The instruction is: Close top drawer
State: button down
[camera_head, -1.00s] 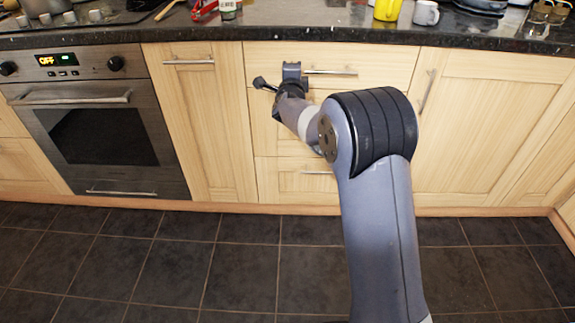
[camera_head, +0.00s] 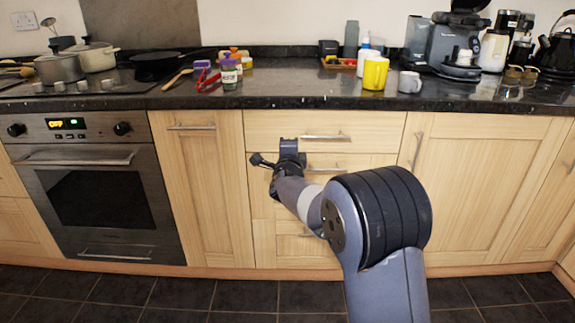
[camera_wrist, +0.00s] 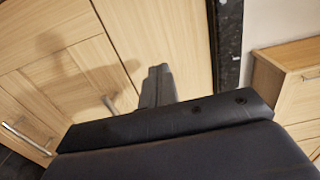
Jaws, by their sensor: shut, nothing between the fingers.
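The top drawer (camera_head: 370,128) is the wide pale wood front just under the dark worktop, right of the narrow cupboard door. Its front looks flush with the fronts beside it, and its bar handle (camera_head: 325,137) is in plain view. My gripper (camera_head: 289,144) is at the lower left part of this front, left of the handle. It is shut and empty. In the wrist view my shut fingers (camera_wrist: 157,86) point at pale wood fronts. I cannot tell whether they touch the drawer.
A second drawer (camera_head: 375,160) is below, partly hidden by my arm. The oven (camera_head: 100,200) is at the left and a cupboard door (camera_head: 480,190) at the right. The worktop (camera_head: 300,101) above holds a yellow cup (camera_head: 375,73), a white mug (camera_head: 410,82) and jars. The floor in front is clear.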

jog(key=s, duration=0.7)
jog(key=shift+s+p, duration=0.35)
jog(key=shift+s, duration=0.05)
